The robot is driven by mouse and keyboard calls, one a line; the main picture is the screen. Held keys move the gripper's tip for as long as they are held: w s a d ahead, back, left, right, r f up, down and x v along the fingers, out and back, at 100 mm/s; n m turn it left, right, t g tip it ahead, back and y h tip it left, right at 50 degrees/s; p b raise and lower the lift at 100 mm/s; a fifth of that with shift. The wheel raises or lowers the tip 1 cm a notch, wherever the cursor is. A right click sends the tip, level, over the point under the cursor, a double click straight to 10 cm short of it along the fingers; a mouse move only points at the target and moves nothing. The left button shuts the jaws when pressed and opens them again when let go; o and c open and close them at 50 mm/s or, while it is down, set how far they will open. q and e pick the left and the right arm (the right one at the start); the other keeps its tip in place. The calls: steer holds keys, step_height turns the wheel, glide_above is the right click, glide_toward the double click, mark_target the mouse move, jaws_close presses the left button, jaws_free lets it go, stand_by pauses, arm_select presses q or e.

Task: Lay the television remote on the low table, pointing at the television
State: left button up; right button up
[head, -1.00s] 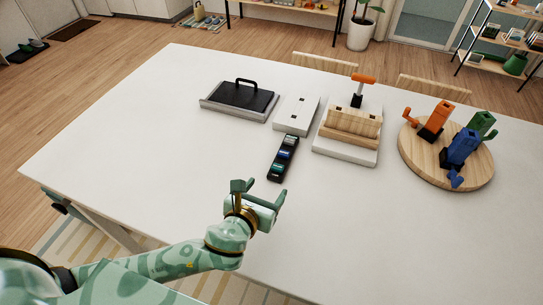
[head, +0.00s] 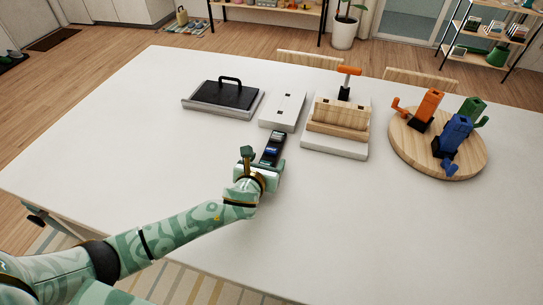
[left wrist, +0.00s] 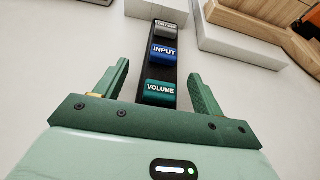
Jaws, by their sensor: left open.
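The black remote (head: 273,148) lies on the white table (head: 130,140), its far end close to a flat white block. In the left wrist view the remote (left wrist: 158,80) shows a grey key, a blue INPUT key and a green VOLUME key. My left gripper (head: 262,162) is open at the near end of the remote. In the left wrist view the fingers of my left gripper (left wrist: 159,75) stand on either side of the remote with gaps on both sides. The near end of the remote is hidden behind the gripper's palm. I see no television, and my right gripper is not in view.
Behind the remote is the flat white block (head: 283,110). A black-handled plate on a grey tray (head: 190,102) stands left of it; a wooden block on a white base (head: 335,148) stands right. A round board (head: 410,155) holds colored figures. The table's left and front are clear.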

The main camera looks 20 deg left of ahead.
arm_select(q)
steer(key=shift+x, duration=0.85)
steer(key=shift+w+d+f, duration=0.1)
steer(key=shift+w+f, duration=0.1)
steer(key=shift+f, duration=0.05)
steer(key=shift+r, duration=0.1)
steer(key=shift+c, duration=0.9)
steer(key=c, duration=1.1)
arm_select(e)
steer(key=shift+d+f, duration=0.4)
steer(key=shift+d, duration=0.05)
